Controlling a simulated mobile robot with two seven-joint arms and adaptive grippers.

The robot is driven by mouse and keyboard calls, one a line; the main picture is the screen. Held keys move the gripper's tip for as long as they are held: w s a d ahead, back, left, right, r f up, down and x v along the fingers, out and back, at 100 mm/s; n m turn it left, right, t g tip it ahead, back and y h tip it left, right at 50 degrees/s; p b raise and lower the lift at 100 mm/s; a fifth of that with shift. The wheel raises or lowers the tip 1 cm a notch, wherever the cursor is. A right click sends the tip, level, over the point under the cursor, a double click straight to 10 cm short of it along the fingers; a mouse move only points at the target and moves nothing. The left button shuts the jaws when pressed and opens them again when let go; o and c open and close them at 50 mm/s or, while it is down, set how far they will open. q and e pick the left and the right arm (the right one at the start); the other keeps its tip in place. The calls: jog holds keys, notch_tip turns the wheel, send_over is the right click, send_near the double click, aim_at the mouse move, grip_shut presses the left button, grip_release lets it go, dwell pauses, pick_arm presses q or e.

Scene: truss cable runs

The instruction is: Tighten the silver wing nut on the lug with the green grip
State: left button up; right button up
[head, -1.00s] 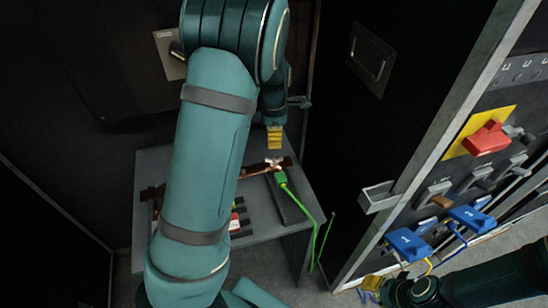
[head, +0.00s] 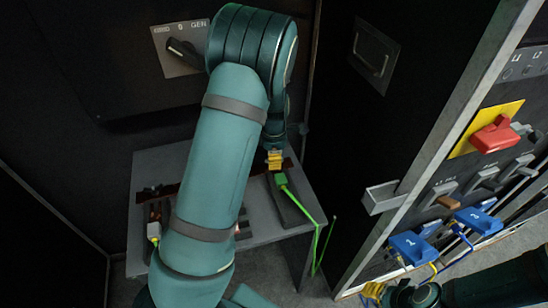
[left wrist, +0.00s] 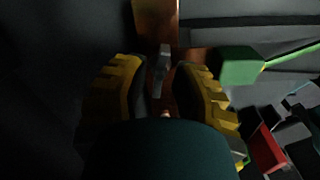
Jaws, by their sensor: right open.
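The lug with the green grip (head: 281,180) lies at the right end of the copper bar, its green cable running down to the right. The green grip also shows in the left wrist view (left wrist: 241,64). The silver wing nut (left wrist: 162,66) stands on the copper bar (left wrist: 156,14), between the fingers of my left gripper (left wrist: 160,92). Those yellow fingers are open, one on each side, with gaps visible. In the head view my left gripper (head: 274,159) points down and hides the nut. My right gripper (head: 373,291) is open, low beside the panel, away from the nut.
A grey stand (head: 275,222) carries the bar. My left arm covers much of it. A rotary switch plate (head: 181,48) is on the back wall.

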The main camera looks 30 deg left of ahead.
pick_arm(q)
grip_shut()
